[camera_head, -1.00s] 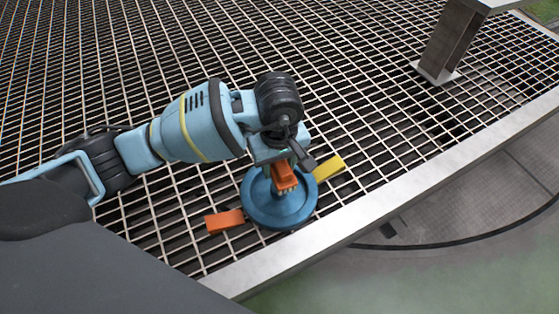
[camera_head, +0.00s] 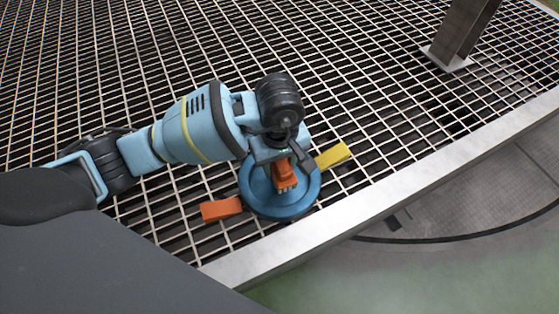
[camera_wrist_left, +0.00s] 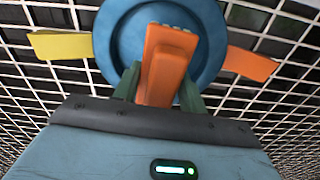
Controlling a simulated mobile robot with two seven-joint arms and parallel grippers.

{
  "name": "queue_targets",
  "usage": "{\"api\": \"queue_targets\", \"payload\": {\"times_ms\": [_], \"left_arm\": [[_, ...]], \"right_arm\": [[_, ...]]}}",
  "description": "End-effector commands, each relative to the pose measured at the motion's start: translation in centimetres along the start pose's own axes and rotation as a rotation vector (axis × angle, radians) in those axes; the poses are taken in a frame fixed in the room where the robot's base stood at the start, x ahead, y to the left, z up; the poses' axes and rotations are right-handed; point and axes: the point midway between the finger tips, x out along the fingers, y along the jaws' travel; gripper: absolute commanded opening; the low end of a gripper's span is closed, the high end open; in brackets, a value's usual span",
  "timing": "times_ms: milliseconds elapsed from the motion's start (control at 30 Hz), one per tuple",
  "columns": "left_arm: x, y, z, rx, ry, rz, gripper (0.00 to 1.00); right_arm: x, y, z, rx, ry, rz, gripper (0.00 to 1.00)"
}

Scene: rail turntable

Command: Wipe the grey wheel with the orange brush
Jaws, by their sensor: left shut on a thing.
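My left gripper (camera_head: 283,166) is shut on an orange brush (camera_head: 285,178), whose pale bristles face the wheel. The brush also shows in the left wrist view (camera_wrist_left: 165,65), between the two green fingers (camera_wrist_left: 158,95). Under it lies a round wheel (camera_head: 258,203), which looks blue rather than grey, flat on the grating; it also shows in the left wrist view (camera_wrist_left: 118,38). The brush is over the wheel's face. I cannot tell whether the bristles touch it. My right gripper is not in view.
A yellow block (camera_head: 333,156) lies right of the wheel and an orange block (camera_head: 221,210) left of it, both close to its rim. The metal grating (camera_head: 400,120) ends at a pale edge beam (camera_head: 370,209). A metal post (camera_head: 459,40) stands at the upper right.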

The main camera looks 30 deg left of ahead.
Motion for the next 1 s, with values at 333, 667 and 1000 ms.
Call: {"api": "queue_targets", "payload": {"times_ms": [333, 667, 1000], "left_arm": [[0.2, 0.0, 0.0, 0.000, 0.000, 0.000, 0.23], [0.6, 0.0, 0.0, 0.000, 0.000, -0.001, 0.23], [1.1, 0.0, 0.0, 0.000, 0.000, 0.000, 0.23]], "right_arm": [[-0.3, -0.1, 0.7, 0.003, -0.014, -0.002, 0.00], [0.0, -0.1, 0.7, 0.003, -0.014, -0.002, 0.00], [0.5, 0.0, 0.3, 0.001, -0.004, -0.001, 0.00]]}}
